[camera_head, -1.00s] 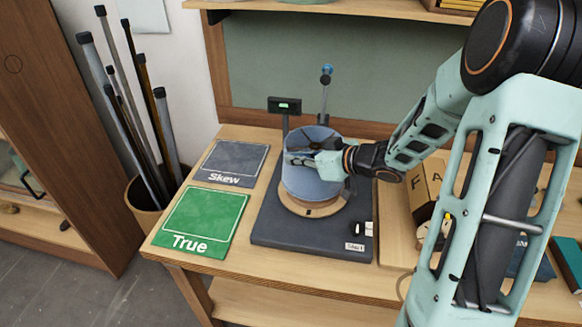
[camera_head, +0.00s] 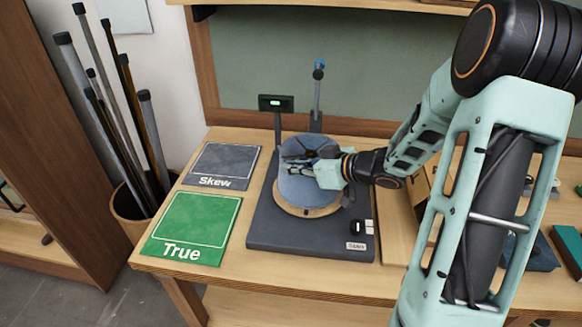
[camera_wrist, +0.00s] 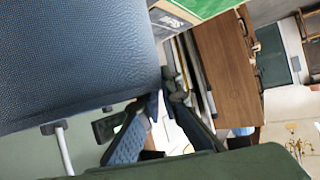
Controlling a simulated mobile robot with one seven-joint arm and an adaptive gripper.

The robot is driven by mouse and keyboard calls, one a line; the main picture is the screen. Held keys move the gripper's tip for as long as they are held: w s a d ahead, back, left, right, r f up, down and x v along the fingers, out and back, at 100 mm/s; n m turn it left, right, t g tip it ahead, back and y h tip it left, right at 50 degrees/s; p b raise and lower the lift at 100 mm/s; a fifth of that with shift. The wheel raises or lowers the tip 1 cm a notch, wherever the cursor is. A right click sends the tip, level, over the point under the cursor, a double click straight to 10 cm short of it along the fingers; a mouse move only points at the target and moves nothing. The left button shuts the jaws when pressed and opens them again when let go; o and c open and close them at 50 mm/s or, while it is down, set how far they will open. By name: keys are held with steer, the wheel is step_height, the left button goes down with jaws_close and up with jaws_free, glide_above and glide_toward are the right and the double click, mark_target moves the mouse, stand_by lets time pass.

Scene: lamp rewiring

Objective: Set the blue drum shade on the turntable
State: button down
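The blue drum shade (camera_head: 300,188) is upright over the round wooden turntable (camera_head: 308,212) on the dark base. I cannot tell whether its lower rim touches the turntable. My gripper (camera_head: 312,165) reaches in from the right, level with the shade's upper part, its fingers over the shade. In the wrist view the blue woven side of the shade (camera_wrist: 70,60) fills the upper left. The fingertips (camera_wrist: 168,88) come together at the shade's edge and appear shut on it. The exact grip point is partly hidden.
A small display (camera_head: 276,103) on a post and a blue-topped rod (camera_head: 318,75) stand behind the turntable. The grey Skew mat (camera_head: 222,163) and green True mat (camera_head: 190,225) lie to the left. Boxes and boards crowd the right, behind my arm.

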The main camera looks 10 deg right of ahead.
steer(key=shift+f, duration=0.2)
steer(key=c, duration=2.1)
jaws_free()
steer(key=shift+r, duration=0.25)
steer(key=v, duration=1.2)
steer(key=shift+p, duration=0.4)
